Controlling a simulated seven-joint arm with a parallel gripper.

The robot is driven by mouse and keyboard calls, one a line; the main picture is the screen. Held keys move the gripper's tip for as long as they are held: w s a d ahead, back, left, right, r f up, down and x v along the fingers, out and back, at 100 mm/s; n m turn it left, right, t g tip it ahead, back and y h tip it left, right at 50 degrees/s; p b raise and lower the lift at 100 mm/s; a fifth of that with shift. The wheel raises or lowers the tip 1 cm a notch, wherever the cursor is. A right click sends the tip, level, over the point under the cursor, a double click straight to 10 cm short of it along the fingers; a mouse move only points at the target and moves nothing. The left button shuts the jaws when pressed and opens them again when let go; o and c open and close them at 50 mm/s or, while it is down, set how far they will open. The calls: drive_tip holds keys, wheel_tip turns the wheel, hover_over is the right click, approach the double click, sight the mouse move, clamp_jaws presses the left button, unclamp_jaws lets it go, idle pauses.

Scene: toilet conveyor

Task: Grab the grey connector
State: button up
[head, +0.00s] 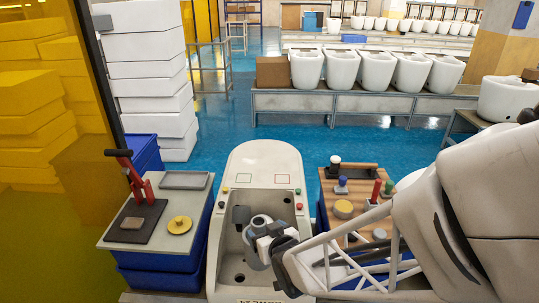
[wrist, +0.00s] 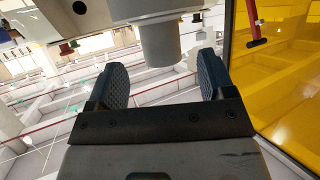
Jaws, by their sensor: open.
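The grey connector (wrist: 160,42) is a smooth grey cylinder in the wrist view, with its rounded end towards my gripper. My gripper (wrist: 161,66) is open, with one dark ridged finger to each side of the connector's end. Clear gaps show between the fingers and the connector, and nothing is held. In the head view, a dark grey piece (head: 241,214) in the basin of the pale machine (head: 265,165) looks like the connector. My arm reaches in from the right, and its end is over the basin. The fingers are hard to make out there.
A left bench (head: 110,240) carries a red lever press (head: 137,178) and a yellow disc (head: 180,224). A wooden-topped right bench (head: 328,222) holds several small tools, partly behind my arm. A yellow see-through panel (head: 45,220) stands at the far left. Blue floor lies behind.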

sight(259, 221)
drive_tip(key=shift+w, duration=0.1)
drive_tip(key=shift+x, duration=2.5)
drive_tip(key=shift+a, duration=0.1)
drive_tip(key=c, duration=1)
drive_tip(key=shift+r, duration=0.1)
drive_tip(key=shift+c, duration=0.2)
drive_tip(key=shift+r, duration=0.8)
wheel_tip(259, 221, up, 2)
drive_tip(key=shift+r, duration=0.1)
drive_tip(key=s+d, duration=0.3)
drive_tip(key=s, duration=0.4)
drive_tip(key=s+d+r, duration=0.1)
drive_tip(key=s+d, duration=0.2)
drive_tip(key=s, duration=0.4)
drive_tip(key=shift+s, duration=0.4)
